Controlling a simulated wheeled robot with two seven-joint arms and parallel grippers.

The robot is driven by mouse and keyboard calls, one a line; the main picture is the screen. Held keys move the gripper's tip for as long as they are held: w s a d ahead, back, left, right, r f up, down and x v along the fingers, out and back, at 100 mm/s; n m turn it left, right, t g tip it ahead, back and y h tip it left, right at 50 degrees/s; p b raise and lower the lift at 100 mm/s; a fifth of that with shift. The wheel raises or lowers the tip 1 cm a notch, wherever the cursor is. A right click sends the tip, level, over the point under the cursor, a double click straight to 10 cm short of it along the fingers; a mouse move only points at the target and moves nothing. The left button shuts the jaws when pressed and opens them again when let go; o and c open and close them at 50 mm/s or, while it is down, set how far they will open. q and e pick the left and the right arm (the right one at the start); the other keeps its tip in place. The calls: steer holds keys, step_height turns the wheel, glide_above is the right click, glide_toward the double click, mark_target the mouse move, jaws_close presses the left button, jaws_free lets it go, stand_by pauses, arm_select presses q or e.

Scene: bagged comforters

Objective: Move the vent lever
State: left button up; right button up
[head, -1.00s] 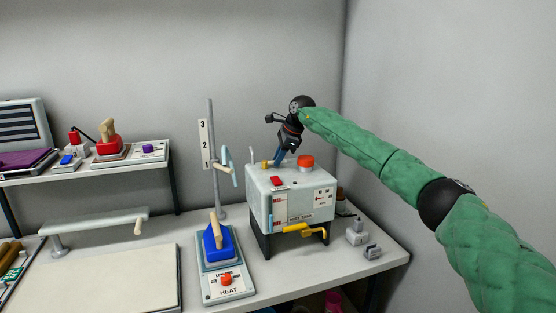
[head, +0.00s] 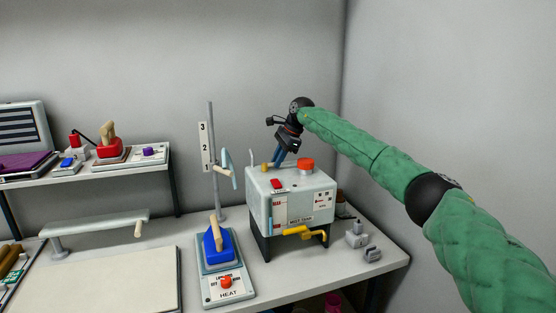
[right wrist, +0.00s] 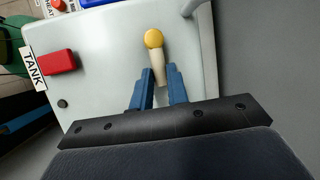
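The vent lever, a beige handle with a yellow knob (right wrist: 154,40), is on top of the white tank box (head: 262,205). In the head view its yellow end (head: 264,166) shows at the box's left rear. My right gripper (head: 277,163) points down over the box top beside it. In the right wrist view the two blue fingers (right wrist: 160,78) are apart, with the handle's near end between their tips. Whether they touch it I cannot tell. My left gripper is not in view.
A red round knob (head: 305,164) and a red block (right wrist: 58,62) stand on the box top. A grey pipe (right wrist: 193,8) rises at its edge. A yellow crank (head: 299,231) is on the front. A numbered post (head: 211,140) and a blue-topped heat unit (head: 218,245) stand to the left.

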steer(key=o, duration=0.4)
steer(key=shift+o, duration=0.2)
